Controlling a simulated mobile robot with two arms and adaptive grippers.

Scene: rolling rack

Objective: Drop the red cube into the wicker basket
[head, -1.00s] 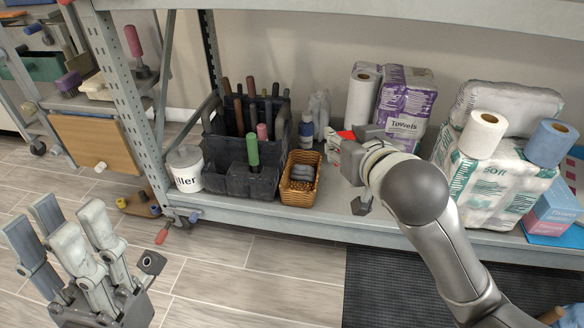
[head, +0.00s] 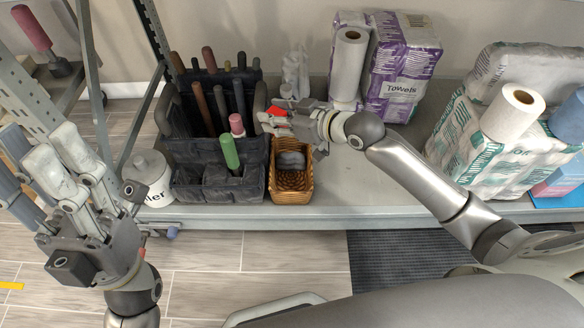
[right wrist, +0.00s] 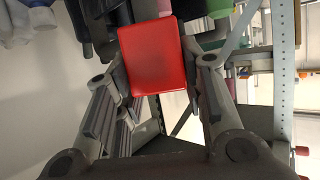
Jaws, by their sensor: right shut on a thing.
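The red cube (head: 277,111) is held in my right gripper (head: 272,120), just behind and left of the wicker basket (head: 292,197) in the head view. In the right wrist view the cube (right wrist: 151,58) fills the space between the two fingers, its flat red face toward the camera. The small tan basket stands on the rack shelf and has grey rounded items inside. The gripper appears above the shelf; its exact height is hard to tell. My left gripper (head: 85,185) is open and empty at the left, away from the basket.
A dark tool caddy (head: 215,125) with several handles stands directly left of the basket. A white tub (head: 148,175) is farther left. Towel packs (head: 402,75) and paper rolls stand behind and right. Bare shelf (head: 365,175) lies right of the basket.

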